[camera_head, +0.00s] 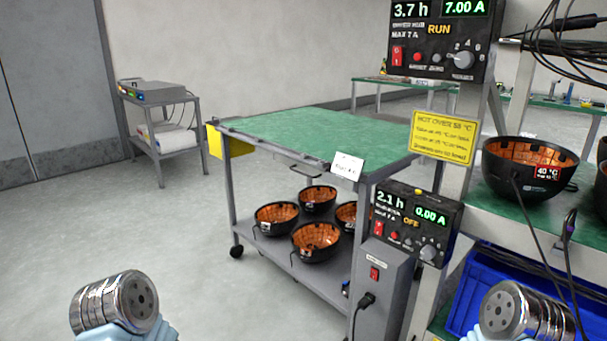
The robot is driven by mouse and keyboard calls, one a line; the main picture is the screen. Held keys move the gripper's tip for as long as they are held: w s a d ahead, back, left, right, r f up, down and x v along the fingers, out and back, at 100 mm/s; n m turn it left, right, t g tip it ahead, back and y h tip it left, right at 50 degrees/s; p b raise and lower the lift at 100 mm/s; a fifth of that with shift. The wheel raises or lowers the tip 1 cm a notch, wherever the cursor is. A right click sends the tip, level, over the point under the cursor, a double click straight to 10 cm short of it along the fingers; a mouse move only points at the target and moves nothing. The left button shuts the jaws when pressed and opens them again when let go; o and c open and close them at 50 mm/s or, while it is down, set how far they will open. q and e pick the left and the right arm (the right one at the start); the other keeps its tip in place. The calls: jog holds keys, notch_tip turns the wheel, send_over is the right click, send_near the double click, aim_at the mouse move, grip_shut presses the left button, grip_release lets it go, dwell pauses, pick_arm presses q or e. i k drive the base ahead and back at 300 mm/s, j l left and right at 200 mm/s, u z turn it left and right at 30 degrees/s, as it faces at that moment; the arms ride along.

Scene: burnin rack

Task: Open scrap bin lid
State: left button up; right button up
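I cannot make out a scrap bin or its lid in the head view. Parts of my two arms, silver and ridged, show at the bottom left and bottom right edges. The fingers of my left and right grippers are not visible.
A green-topped cart (300,136) stands in the middle, with several black bowls with copper-coloured insides on its lower shelf (278,254). A rack with control boxes (412,222), a large bowl (528,168) and a blue crate (500,300) fills the right. The floor (150,230) at left is clear.

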aim_at(214, 123)
jog(key=i+j+z, duration=0.3)
jog(key=j, duration=0.3)
jog(key=i+j+z, duration=0.35)
jog(key=j, duration=0.35)
jog(key=i, duration=0.05)
